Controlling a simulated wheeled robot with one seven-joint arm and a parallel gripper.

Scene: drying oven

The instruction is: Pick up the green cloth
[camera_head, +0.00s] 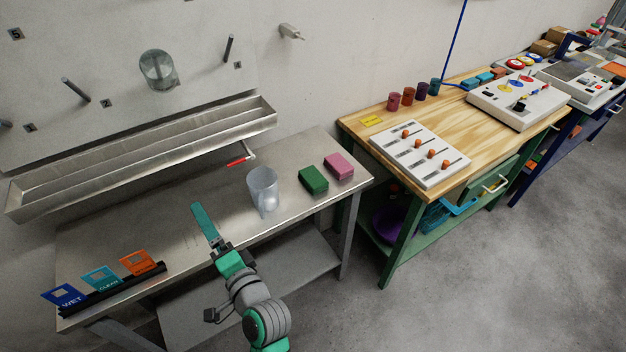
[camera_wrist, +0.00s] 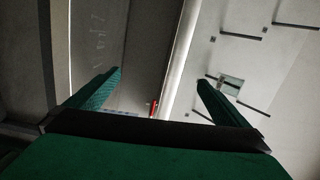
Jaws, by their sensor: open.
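A folded green cloth (camera_head: 313,180) lies on the steel table (camera_head: 215,200), near its right end. A pink folded cloth (camera_head: 339,166) lies just to its right. The green cloth is not seen in the wrist view.
A clear beaker (camera_head: 262,190) stands between my gripper and the green cloth. Behind are a long metal trough (camera_head: 150,150) and a red-handled item (camera_head: 237,161). A rack with WET and CLEAN cards (camera_head: 101,279) is at left. A wooden bench (camera_head: 460,145) stands to the right.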

